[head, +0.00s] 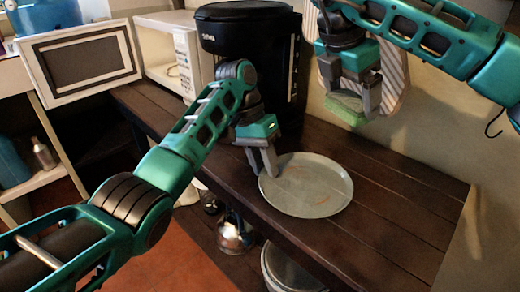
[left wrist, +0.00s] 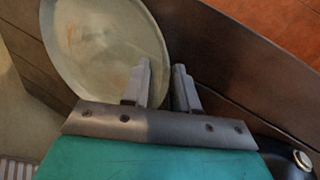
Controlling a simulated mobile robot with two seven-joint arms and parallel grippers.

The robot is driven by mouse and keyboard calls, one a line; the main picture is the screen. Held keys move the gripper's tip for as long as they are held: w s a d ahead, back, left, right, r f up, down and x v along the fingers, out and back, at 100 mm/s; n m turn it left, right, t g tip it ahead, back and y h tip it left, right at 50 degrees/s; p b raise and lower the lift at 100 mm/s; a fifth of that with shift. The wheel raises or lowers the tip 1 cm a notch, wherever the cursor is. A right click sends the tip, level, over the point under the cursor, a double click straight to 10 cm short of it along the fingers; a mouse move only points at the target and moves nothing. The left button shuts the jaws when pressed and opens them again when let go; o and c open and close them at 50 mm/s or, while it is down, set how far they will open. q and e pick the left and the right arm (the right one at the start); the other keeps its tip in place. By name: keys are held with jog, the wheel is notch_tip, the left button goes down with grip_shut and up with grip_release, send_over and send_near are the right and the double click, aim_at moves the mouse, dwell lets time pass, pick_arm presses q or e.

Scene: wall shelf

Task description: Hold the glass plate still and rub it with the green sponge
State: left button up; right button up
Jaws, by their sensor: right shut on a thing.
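The glass plate (head: 308,190) is a pale, round disc with faint brownish marks. It lies on the dark wooden shelf and also shows in the left wrist view (left wrist: 105,45). My left gripper (head: 262,165) is at the plate's left edge, pointing down. In the left wrist view its two fingers (left wrist: 163,85) stand apart, with the plate's rim showing in the gap between them; whether they touch it I cannot tell. My right gripper (head: 358,95) is shut on the green sponge (head: 347,109), held in the air above the shelf, behind and above the plate.
The dark wooden shelf (head: 400,215) has free room right of the plate. A black coffee maker (head: 250,50) and a white microwave (head: 185,55) stand behind. A striped cloth (head: 393,80) hangs on the wall behind my right gripper. A metal kettle (head: 234,234) is below the shelf's front edge.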

pick_arm(q)
jog(key=shift+f, duration=0.2)
grip_shut()
jog(key=shift+s, duration=0.1)
dwell(0.4)
